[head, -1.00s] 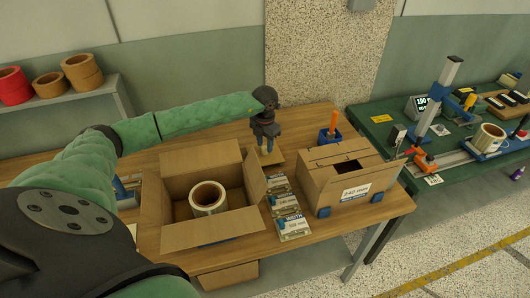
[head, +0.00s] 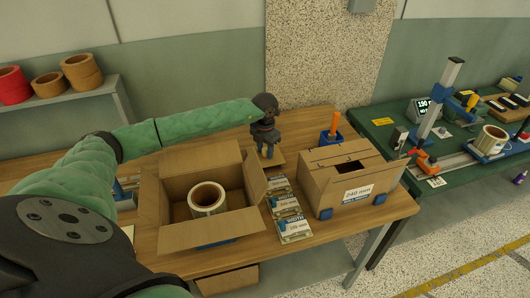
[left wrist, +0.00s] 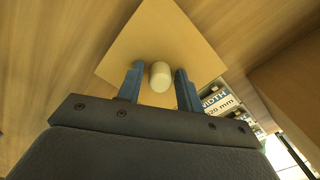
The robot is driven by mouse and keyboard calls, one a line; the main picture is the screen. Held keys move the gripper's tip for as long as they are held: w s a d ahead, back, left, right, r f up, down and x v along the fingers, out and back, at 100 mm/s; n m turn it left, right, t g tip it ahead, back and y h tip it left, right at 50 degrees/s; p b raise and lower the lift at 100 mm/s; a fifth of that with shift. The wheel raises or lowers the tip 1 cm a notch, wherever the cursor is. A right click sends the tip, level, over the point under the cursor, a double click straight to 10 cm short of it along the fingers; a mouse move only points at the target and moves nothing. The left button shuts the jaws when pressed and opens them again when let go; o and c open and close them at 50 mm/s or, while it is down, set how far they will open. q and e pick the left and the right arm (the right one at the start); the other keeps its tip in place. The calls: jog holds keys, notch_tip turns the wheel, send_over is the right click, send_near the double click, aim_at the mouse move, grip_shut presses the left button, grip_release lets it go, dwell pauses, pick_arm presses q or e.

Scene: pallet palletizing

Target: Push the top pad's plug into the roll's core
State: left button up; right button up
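The top pad is a square tan board (left wrist: 165,30) lying on the table in the left wrist view, with a pale round plug (left wrist: 160,76) standing on it. A corner of the pad (head: 279,158) shows in the head view. My left gripper (left wrist: 159,88) is open, its blue fingers on either side of the plug with small gaps. In the head view it (head: 267,153) points down over the pad, and the plug is hidden. The roll (head: 206,199) stands upright in the open cardboard box (head: 180,239), its core open at the top. My right gripper is not in view.
Several width-marked cards or packs (head: 288,207) lie between the open box and a closed carton (head: 345,180) marked 240 mm. A blue holder with an orange handle (head: 332,130) stands behind the carton. A green bench (head: 385,130) with another roll is at right.

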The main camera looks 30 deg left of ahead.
pick_arm(q)
jog(key=shift+s+d+f, duration=0.2)
jog(key=shift+s+f, duration=0.2)
jog(key=shift+f, duration=0.35)
jog(key=c, duration=0.7)
jog(key=shift+r, duration=0.2)
jog(key=shift+c, duration=0.3)
jog(key=shift+w+a+r+p, duration=0.1)
jog(key=shift+w+r+p, duration=0.1)
jog(key=shift+r, duration=0.35)
jog(key=shift+w+a+r+p, duration=0.1)
jog(key=shift+r+p, duration=0.05)
jog(key=shift+r, duration=0.4)
grip_shut()
jog(key=shift+r+p, duration=0.35)
jog(key=shift+r, duration=1.15)
jog(key=shift+w+r, duration=0.1)
jog(key=shift+r, duration=0.05)
jog(key=shift+r, duration=0.35)
